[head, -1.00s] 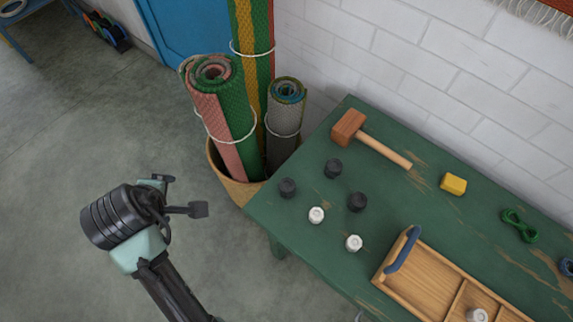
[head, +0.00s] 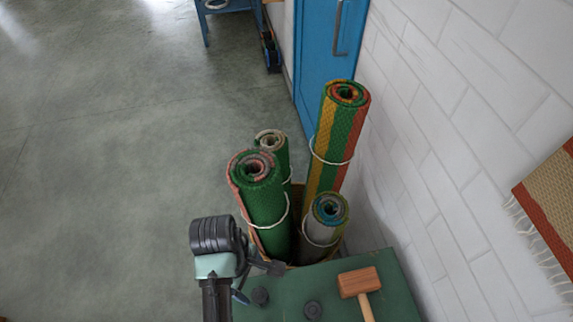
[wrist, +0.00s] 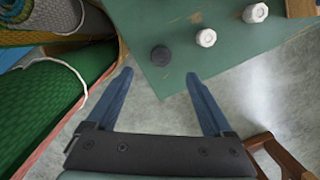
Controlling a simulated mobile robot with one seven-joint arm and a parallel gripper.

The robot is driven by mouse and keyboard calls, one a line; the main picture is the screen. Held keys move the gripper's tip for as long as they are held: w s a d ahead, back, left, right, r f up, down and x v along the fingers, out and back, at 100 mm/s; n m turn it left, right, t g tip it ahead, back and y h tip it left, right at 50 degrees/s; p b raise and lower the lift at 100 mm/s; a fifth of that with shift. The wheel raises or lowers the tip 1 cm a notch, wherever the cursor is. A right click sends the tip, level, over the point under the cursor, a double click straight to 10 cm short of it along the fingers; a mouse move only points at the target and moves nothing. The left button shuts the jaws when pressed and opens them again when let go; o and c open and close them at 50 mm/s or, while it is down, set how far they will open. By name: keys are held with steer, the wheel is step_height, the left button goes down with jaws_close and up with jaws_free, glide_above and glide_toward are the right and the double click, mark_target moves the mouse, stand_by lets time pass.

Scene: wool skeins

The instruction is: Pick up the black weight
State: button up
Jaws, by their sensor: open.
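My gripper (head: 265,268) is in the head view beside the table's left corner, in front of the rolled mats. In the wrist view my gripper (wrist: 158,78) has its two blue fingers spread, with nothing between them. One black weight (wrist: 160,56) shows there just beyond the gap between the fingertips, near the table edge. Two white weights (wrist: 206,38) (wrist: 255,13) stand to its right.
A basket of rolled mats (head: 258,205) stands against the table's left end, close to my gripper; the mats also show in the wrist view (wrist: 55,100). A wooden mallet (head: 358,282) lies on the table (head: 395,300). A brick wall rises at right. Open floor lies left.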

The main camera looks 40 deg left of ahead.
mark_target(259, 295)
steer(key=f, duration=0.5)
steer(key=d+f, duration=0.1)
steer(key=f, duration=0.1)
steer(key=shift+f+b, duration=0.3)
steer(key=shift+f, duration=2.65)
jaws_close()
steer(key=shift+r, duration=0.1)
